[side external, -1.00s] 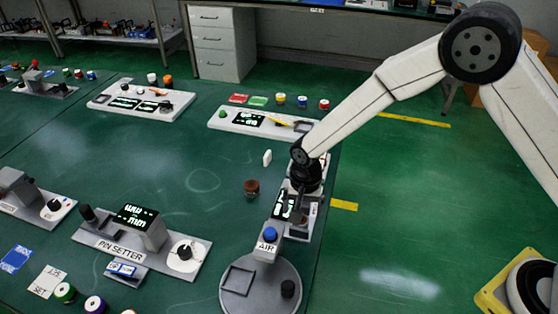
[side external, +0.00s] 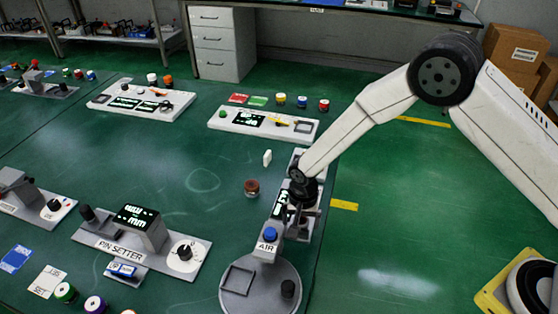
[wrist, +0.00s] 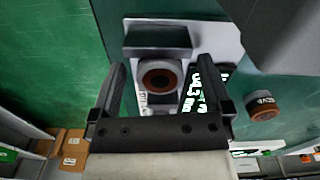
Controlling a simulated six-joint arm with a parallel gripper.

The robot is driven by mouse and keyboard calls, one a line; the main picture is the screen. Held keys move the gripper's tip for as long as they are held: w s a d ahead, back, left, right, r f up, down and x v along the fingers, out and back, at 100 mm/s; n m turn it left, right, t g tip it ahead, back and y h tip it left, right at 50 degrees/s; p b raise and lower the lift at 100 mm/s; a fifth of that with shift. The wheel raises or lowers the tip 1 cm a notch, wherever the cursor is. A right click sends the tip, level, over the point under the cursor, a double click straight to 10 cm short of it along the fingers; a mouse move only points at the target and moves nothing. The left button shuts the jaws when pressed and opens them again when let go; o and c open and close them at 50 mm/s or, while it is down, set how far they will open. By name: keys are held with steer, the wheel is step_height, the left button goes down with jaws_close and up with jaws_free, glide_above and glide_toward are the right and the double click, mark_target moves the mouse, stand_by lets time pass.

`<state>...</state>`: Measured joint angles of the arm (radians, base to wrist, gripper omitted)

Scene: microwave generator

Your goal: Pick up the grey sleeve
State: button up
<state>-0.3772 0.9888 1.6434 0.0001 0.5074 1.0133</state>
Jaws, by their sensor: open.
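A round grey piece (wrist: 143,77) with a brown ring and a dark hole sits on the grey-white station in the wrist view. It looks like the grey sleeve, though I cannot be sure of that from its colour. My gripper (wrist: 168,66) is open, its two fingers spread on either side of this piece. The fingers seem apart from it; how far above it they are is unclear. In the side view my gripper (side external: 291,208) is low over the station marked AIR (side external: 266,247), and the arm hides the round piece.
A brown and grey cylinder (side external: 252,187) stands left of the station; it also shows in the wrist view (wrist: 263,106). The pin setter (side external: 119,247) is at front left. Green table lies clear between them.

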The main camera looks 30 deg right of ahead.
mark_target(301, 220)
steer(key=shift+f, duration=0.1)
stand_by(0.4)
jaws_close()
steer(key=shift+r, duration=5)
